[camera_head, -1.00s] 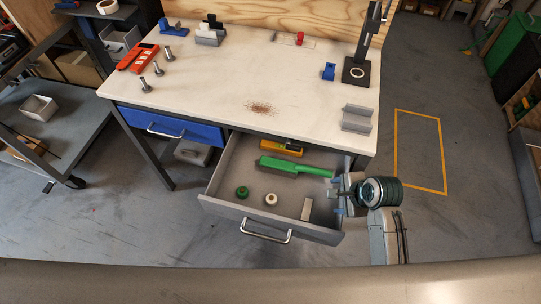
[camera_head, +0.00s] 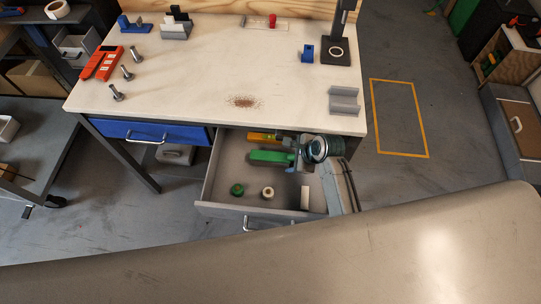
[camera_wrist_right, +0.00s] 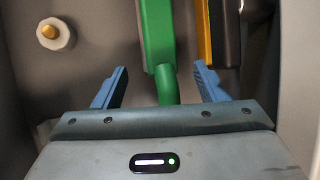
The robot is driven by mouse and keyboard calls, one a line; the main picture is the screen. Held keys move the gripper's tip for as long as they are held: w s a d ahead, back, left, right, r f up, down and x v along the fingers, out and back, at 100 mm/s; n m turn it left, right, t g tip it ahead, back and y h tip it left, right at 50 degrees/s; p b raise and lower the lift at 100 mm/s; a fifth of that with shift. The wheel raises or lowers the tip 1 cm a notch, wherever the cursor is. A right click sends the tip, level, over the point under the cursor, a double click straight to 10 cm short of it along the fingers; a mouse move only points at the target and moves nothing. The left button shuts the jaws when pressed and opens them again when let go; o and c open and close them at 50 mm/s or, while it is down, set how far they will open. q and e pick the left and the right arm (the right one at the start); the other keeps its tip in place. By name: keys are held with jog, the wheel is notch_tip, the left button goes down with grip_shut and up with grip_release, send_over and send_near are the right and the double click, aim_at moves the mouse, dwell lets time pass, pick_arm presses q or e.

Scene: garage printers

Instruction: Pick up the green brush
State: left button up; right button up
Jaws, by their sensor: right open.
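The green brush (camera_head: 268,157) lies in the open grey drawer (camera_head: 228,165) under the workbench. In the right wrist view the brush (camera_wrist_right: 158,40) points its handle toward me, and the handle lies between the two blue fingers of my right gripper (camera_wrist_right: 160,82). The fingers are open, with a gap on each side of the handle. In the head view my right gripper (camera_head: 295,158) is over the drawer at the handle end of the brush, and the wrist hides part of the handle. My left gripper does not show.
A yellow and black tool (camera_head: 262,138) lies beside the brush; it also shows in the wrist view (camera_wrist_right: 204,32). A green roll (camera_head: 237,189), a white roll (camera_head: 268,193) and a pale block (camera_head: 305,197) lie nearer the drawer front. The white benchtop (camera_head: 200,80) is above.

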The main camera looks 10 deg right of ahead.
aim_at(291, 158)
jog(key=shift+x, duration=1.7)
jog(key=shift+d, duration=0.15)
jog(key=c, duration=1.3)
